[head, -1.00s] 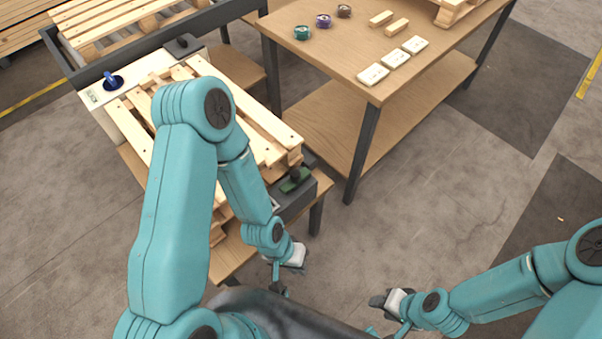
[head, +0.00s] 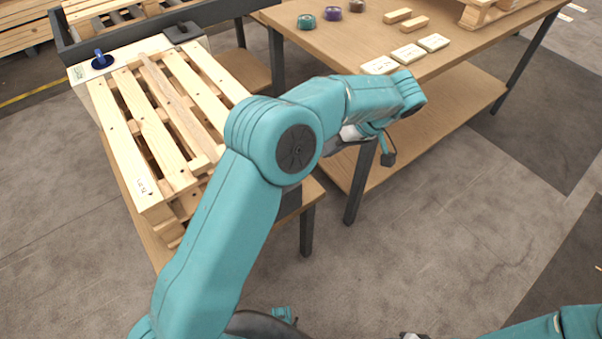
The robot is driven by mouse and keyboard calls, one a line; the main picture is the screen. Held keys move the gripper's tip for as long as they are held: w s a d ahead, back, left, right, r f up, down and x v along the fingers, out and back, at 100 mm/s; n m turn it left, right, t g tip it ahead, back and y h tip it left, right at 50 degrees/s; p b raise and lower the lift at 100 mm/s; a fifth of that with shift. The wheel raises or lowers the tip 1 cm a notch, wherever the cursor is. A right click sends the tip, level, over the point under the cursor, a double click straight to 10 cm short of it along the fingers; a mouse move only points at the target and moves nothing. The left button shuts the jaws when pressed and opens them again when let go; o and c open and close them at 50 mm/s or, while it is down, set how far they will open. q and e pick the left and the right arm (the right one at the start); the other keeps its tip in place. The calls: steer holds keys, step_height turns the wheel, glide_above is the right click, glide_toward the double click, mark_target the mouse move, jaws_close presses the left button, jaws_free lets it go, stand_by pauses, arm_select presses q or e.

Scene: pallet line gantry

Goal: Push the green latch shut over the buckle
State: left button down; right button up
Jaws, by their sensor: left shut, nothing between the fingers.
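The green latch and its buckle do not show now; my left arm covers the front right corner of the pallet stand. My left gripper (head: 387,154) is shut and empty. It hangs to the right of the pallet (head: 150,190), in front of the wooden table's near side, and touches nothing that I can see. Only a small bit of my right gripper (head: 412,336) shows at the bottom edge, too little to tell its jaws.
The wooden table (head: 450,60) holds green (head: 306,21), purple (head: 333,13) and brown rolls, wood blocks (head: 414,24) and white cards (head: 408,52). A blue knob (head: 100,60) and dark grey block (head: 183,31) stand at the pallet's far end. Floor at right is clear.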

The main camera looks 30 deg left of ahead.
arm_select(q)
steer(key=shift+n+y, duration=0.3)
steer(key=shift+n, duration=0.3)
steer(key=s+a+f+b, duration=0.1)
steer(key=a+f, duration=0.1)
steer(key=s+a+f+b, duration=0.1)
steer(key=a+f, duration=0.1)
steer(key=a, duration=0.1)
steer(key=s+a+f+b, duration=0.1)
steer(key=a+f, duration=0.1)
steer(key=shift+s+a+f+b, duration=0.2)
steer(key=shift+s+a+b, duration=0.05)
steer(key=shift+s+b, duration=0.15)
steer(key=shift+s+a, duration=0.3)
steer(key=shift+s, duration=0.2)
arm_select(e)
steer(key=shift+w+d+f, duration=0.1)
steer(key=shift+w+f, duration=0.05)
steer(key=shift+f, duration=0.95)
steer(key=shift+w+d+f, duration=0.1)
steer(key=shift+w+f, duration=0.05)
steer(key=shift+f, duration=0.95)
steer(key=shift+f, duration=0.1)
